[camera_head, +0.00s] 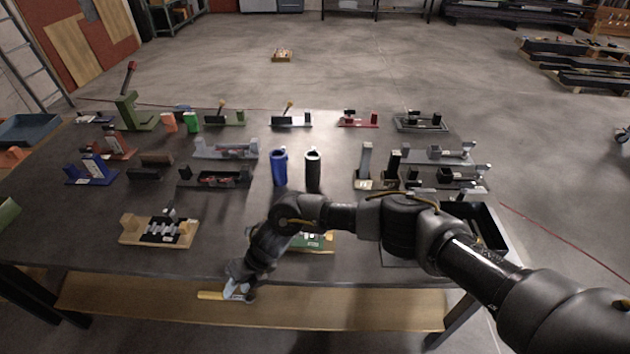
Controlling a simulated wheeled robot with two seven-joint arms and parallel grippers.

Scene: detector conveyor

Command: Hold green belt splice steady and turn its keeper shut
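A green-based fixture (318,243), which looks like the green belt splice, lies near the front middle of the table. My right forearm and wrist cross in front of it and hide much of it, so its keeper cannot be made out. A pale block shows at its right end. My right gripper (237,291) points down and left at the table's front edge, left of the green fixture and apart from it. A short yellow bar (210,295) shows at its tip; whether the fingers grip it is unclear. My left gripper is not in view.
A wooden-based fixture (158,232) stands at front left. A blue cup (279,168) and a black cup (313,171) stand mid-table behind my arm. A black open tray (486,226) is at right. Several other fixtures fill the back and sides.

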